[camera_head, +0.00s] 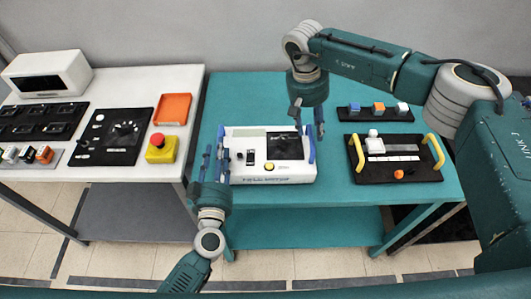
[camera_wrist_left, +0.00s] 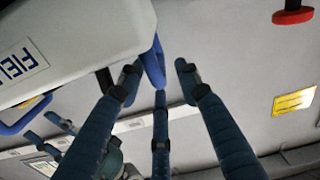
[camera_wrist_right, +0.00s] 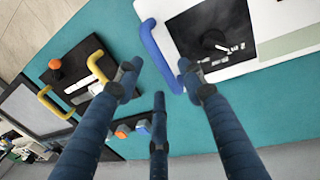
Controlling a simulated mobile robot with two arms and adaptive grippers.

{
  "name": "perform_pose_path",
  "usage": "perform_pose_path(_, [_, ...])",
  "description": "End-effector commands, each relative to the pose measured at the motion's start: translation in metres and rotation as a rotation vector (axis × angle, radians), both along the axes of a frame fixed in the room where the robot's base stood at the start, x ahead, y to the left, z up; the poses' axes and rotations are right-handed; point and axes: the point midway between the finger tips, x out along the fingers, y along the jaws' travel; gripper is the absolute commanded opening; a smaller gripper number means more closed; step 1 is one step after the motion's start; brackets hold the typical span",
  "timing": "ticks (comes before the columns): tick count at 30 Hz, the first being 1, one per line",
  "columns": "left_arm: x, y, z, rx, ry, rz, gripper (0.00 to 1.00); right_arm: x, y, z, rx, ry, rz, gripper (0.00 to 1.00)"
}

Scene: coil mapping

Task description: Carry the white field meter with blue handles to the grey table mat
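The white field meter (camera_head: 240,176) lies on the teal table, with a dark screen, a yellow button and a blue handle at each end. My left gripper (camera_head: 212,160) is open at its left handle (camera_head: 221,138). In the left wrist view that handle (camera_wrist_left: 153,66) lies between the spread fingers. My right gripper (camera_head: 308,130) is open above the right handle (camera_head: 311,149). In the right wrist view that handle (camera_wrist_right: 156,56) lies ahead, between the spread fingertips. Contact cannot be told on either side. I cannot make out a grey table mat for certain.
Right of the meter are a black panel with yellow handles (camera_head: 438,152) and a strip of small cubes (camera_head: 377,107). The white table (camera_head: 180,90) at left bears an emergency button (camera_head: 162,149), an orange tray (camera_head: 172,109) and a dark control panel (camera_head: 115,138).

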Motion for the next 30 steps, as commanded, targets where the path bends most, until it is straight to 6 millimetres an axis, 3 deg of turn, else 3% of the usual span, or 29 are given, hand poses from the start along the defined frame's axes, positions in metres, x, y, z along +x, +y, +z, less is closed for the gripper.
perform_pose_path(3, [0.021, -0.001, 0.001, 0.000, -0.002, -0.001, 0.34, -0.001, -0.004, -0.021, 0.000, 0.002, -0.001, 0.40])
perform_pose_path(9, [0.042, -0.001, 0.000, -0.001, 0.000, 0.000, 0.34, 0.000, -0.008, -0.041, 0.001, 0.000, 0.000, 0.40])
perform_pose_path(21, [0.047, -0.001, 0.000, -0.001, 0.000, 0.000, 0.34, 0.000, -0.009, -0.046, 0.001, -0.001, 0.000, 0.40])
perform_pose_path(26, [0.047, -0.001, 0.000, 0.000, 0.000, 0.000, 0.02, 0.000, -0.009, -0.046, 0.001, -0.001, 0.000, 0.08])
perform_pose_path(27, [0.047, -0.001, 0.000, 0.000, 0.000, 0.000, 0.00, 0.000, -0.009, -0.046, 0.001, -0.001, 0.000, 0.00])
perform_pose_path(30, [0.047, -0.001, 0.000, 0.001, 0.000, 0.000, 0.00, 0.000, -0.009, -0.046, 0.001, -0.001, 0.000, 0.00])
